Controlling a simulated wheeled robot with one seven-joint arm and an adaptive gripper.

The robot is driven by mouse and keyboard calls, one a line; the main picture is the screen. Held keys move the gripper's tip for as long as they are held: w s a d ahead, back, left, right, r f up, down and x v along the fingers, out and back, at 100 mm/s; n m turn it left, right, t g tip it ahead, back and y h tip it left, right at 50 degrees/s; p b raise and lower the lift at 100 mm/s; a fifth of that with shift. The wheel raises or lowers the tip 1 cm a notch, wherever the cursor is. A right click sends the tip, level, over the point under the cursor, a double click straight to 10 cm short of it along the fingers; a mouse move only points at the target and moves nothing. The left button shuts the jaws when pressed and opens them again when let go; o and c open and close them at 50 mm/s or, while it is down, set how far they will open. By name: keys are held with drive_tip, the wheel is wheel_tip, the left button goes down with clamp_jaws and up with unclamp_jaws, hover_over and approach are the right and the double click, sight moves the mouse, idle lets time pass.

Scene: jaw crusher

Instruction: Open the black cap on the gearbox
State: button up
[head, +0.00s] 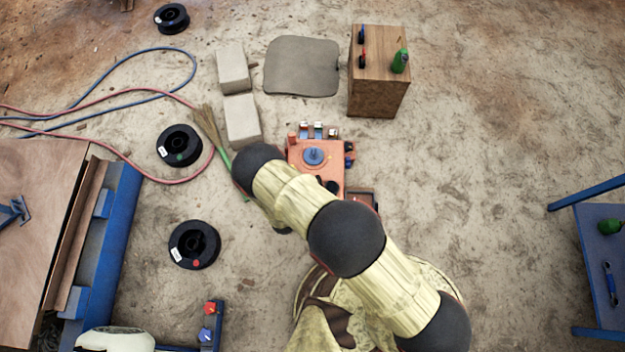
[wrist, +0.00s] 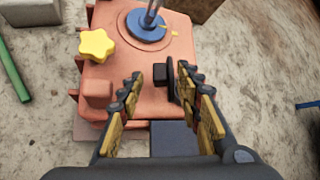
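The gearbox is an orange housing, in the head view (head: 328,172) partly behind my arm and in the wrist view (wrist: 120,80) beneath my gripper. A blue round fitting sits on its top (wrist: 146,25), with a yellow star-shaped knob (wrist: 97,44) to its left. A small black part, which looks like the cap (wrist: 161,74), shows between my fingertips, close to the right finger. My gripper (wrist: 158,78) is open, with one finger on either side of it. I cannot tell whether the right finger touches it. In the head view my arm hides the gripper.
Two pale blocks (head: 242,119) and a broom (head: 210,125) lie left of the gearbox. A wooden box (head: 378,75) stands behind it to the right. Black spools (head: 194,245) lie on the left floor. A blue bench (head: 592,255) is far right; floor between is clear.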

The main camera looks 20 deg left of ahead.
drive_tip(key=shift+b+x, duration=0.4)
drive_tip(key=shift+x, duration=1.25)
drive_tip(key=shift+c, duration=0.5)
drive_tip(key=c, duration=0.6)
drive_tip(key=shift+c, duration=0.8)
drive_tip(key=shift+a, duration=0.2)
clamp_jaws()
